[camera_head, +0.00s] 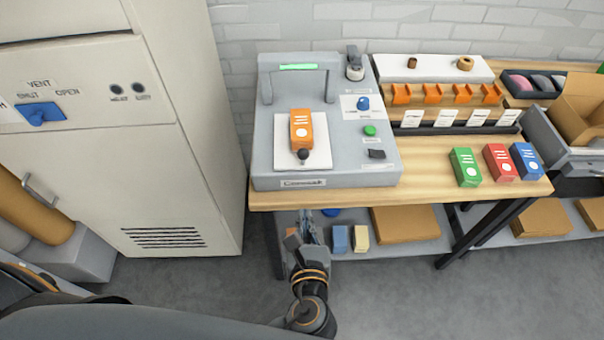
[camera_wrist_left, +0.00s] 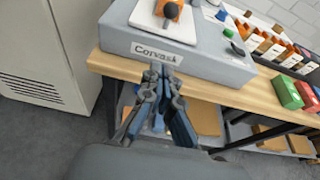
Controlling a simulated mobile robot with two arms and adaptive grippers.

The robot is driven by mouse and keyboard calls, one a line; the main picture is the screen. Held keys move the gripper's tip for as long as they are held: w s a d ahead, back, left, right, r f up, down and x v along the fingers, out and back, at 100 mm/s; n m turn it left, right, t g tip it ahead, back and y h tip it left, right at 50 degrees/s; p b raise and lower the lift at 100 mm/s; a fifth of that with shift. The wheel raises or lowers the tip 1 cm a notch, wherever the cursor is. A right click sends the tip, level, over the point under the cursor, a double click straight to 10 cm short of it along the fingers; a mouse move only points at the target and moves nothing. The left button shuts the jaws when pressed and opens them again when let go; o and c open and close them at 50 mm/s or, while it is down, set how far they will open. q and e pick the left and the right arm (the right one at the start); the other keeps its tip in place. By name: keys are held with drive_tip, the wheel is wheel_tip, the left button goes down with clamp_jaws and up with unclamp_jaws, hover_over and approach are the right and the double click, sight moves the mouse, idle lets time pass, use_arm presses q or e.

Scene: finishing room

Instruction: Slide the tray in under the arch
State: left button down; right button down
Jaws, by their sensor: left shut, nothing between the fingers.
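The tray (camera_head: 319,153) is a white plate with a dark knob (camera_head: 303,154) at its front edge. It lies on top of a grey machine (camera_head: 350,178), in front of the arch. An orange box (camera_head: 301,131) with white marks stands on the tray. The arch (camera_head: 330,86) is a grey frame with a lit green strip at the machine's back. In the left wrist view the tray (camera_wrist_left: 180,29) shows at the top, partly cut off. My left gripper (camera_head: 305,238) is shut and empty, below and in front of the machine's front edge; its fingertips (camera_wrist_left: 163,72) appear below the label. My right gripper is out of view.
The machine stands on a wooden table (camera_head: 425,190) with green, red and blue boxes (camera_head: 500,163) at right. A blue knob (camera_head: 363,103) and green button (camera_head: 370,130) sit right of the tray. A tall beige cabinet (camera_head: 190,200) stands left. A lower shelf holds boxes.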

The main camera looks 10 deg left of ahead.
sight(301, 165)
use_arm(q)
drive_tip(key=shift+r, duration=0.15)
drive_tip(key=p+x, duration=0.1)
drive_tip(key=x, duration=0.3)
drive_tip(key=p+x, duration=0.1)
drive_tip(key=x, duration=0.4)
drive_tip(key=r+p+x, duration=0.1)
drive_tip(key=x, duration=0.4)
drive_tip(key=shift+w+r, duration=0.15)
drive_tip(key=shift+w+a, duration=0.15)
drive_tip(key=shift+w, duration=0.15)
drive_tip(key=w+a, duration=0.1)
drive_tip(key=w, duration=0.4)
drive_tip(key=w+a, duration=0.2)
drive_tip(key=w, duration=0.3)
drive_tip(key=w+a, duration=0.1)
drive_tip(key=w, duration=0.4)
drive_tip(key=shift+w+a+b, duration=0.15)
drive_tip(key=shift+a+b, duration=0.05)
drive_tip(key=shift+b, duration=0.2)
